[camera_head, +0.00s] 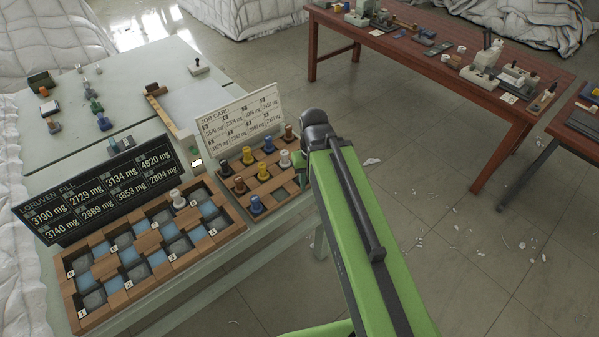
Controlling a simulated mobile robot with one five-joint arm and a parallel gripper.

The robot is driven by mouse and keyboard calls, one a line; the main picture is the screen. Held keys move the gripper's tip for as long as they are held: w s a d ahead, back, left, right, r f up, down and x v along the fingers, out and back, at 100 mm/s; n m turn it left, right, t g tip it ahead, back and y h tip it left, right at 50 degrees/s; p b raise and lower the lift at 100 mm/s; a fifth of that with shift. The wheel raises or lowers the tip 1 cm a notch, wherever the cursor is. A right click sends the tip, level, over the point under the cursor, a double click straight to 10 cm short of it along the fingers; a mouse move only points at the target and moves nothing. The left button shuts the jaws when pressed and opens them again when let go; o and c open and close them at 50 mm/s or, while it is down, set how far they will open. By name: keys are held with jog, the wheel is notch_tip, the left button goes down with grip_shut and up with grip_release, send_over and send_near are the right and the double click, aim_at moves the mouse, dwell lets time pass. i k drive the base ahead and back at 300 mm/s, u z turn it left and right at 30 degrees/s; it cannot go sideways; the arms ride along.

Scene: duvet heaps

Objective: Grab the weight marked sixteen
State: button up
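My gripper does not show.
Behind the tray stands a black board (103,190) of milligram values; a white job card (239,119) stands behind the rack. Small objects sit on the table's far left. A red-brown table (420,70) with instruments stands back right. Scraps litter the open tiled floor (470,240).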

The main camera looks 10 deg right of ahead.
aim_at(285, 163)
jog(key=u, duration=0.2)
jog(key=i, duration=0.85)
jog(key=z, duration=0.1)
jog(key=k, duration=1.2)
jog(key=u, duration=0.6)
jog(key=i, duration=1.2)
jog(key=u, duration=0.8)
